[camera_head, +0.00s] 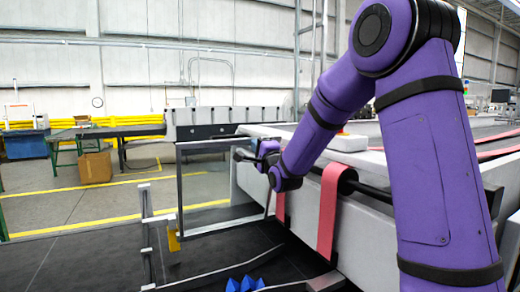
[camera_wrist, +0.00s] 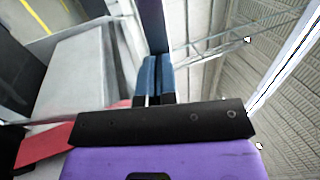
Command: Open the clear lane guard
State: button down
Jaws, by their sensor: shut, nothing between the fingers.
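The clear lane guard (camera_head: 181,195) appears in the head view as a see-through panel in a grey frame, upright left of the machine's side; the floor shows through it. My gripper (camera_head: 240,155) is by the upper right part of this frame, with its tips pointing left. Whether it touches the frame cannot be told. In the wrist view my gripper's two blue fingers (camera_wrist: 156,62) are together with nothing between them. A dark upright bar (camera_wrist: 152,25) stands just beyond the tips; I cannot tell whether it belongs to the guard.
The machine's pale side wall (camera_head: 350,235) with red belts (camera_head: 328,210) is close to my arm on the right. A low metal post (camera_head: 147,230), a small yellow piece (camera_head: 173,240) and blue pointed pieces (camera_head: 246,284) are in front. Open floor lies at left.

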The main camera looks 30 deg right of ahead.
jog(key=w+r+g, duration=0.1)
jog(key=w+r, duration=0.1)
jog(key=w, duration=0.6)
jog(key=shift+w, duration=0.3)
jog(key=shift+s, duration=0.1)
